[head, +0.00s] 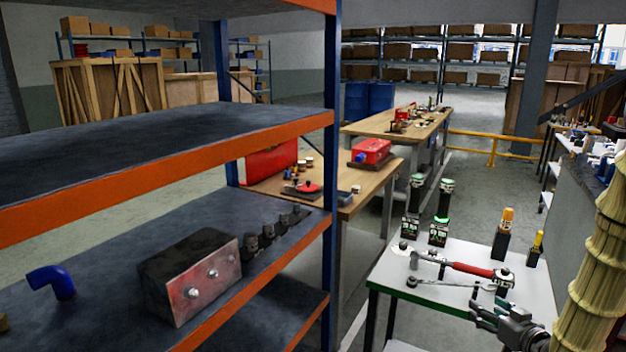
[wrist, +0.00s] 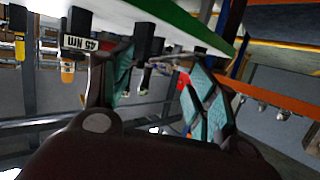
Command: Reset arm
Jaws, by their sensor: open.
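My gripper (head: 486,318) is at the lower right in the head view, beside the near right edge of a white-topped table (head: 410,272) with a green edge. In the wrist view my gripper (wrist: 158,85) shows its two fingers with teal pads spread apart, with nothing held between them. My arm (head: 594,265), in a ribbed tan cover, rises along the right side of the head view.
On the white table lie a red-handled wrench (head: 465,268) and a thinner wrench (head: 450,284). Upright tools (head: 505,235) stand at its back. An orange and blue rack (head: 150,180) on the left holds a metal block (head: 190,275) and a blue elbow pipe (head: 52,281). Floor shows between rack and table.

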